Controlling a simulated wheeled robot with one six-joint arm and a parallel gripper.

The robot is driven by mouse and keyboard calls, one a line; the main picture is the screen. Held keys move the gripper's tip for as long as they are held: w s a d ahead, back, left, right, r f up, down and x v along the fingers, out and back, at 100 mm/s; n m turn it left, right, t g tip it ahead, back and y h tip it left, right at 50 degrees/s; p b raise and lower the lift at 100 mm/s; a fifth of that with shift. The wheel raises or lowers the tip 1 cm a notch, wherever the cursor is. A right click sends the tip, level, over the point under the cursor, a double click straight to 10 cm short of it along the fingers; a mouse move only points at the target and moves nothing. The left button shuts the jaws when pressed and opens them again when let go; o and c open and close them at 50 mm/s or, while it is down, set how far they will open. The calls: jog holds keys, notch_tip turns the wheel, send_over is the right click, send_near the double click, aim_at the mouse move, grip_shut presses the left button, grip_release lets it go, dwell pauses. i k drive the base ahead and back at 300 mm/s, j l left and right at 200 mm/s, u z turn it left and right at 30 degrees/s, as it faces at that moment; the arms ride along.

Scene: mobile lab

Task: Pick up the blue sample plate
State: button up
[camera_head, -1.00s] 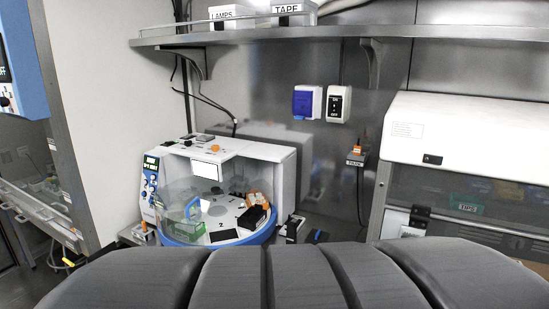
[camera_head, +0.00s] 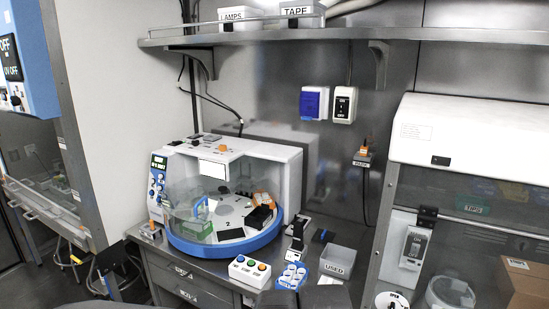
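A small blue plate (camera_head: 282,284) with several white round cups or wells sits on the grey bench, in front of the centrifuge-like machine. It is the blue item most like a sample plate, but I cannot read its front label fully. Inside the machine (camera_head: 293,172), behind a clear cover, a green rack (camera_head: 199,229) with a blue part stands on the round turntable, beside dark and orange blocks.
Beside the blue plate are a white button box (camera_head: 250,271) and a grey bin labelled USED (camera_head: 338,262). A black stand (camera_head: 297,240) is behind. A glass-fronted cabinet (camera_head: 480,145) is at right, a shelf above.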

aim_at(295, 274)
jog(key=z, duration=0.2)
jog(key=i+u, duration=0.45)
jog(key=i+l+u, duration=0.1)
jog(key=i+u, duration=0.4)
jog(key=k, duration=0.05)
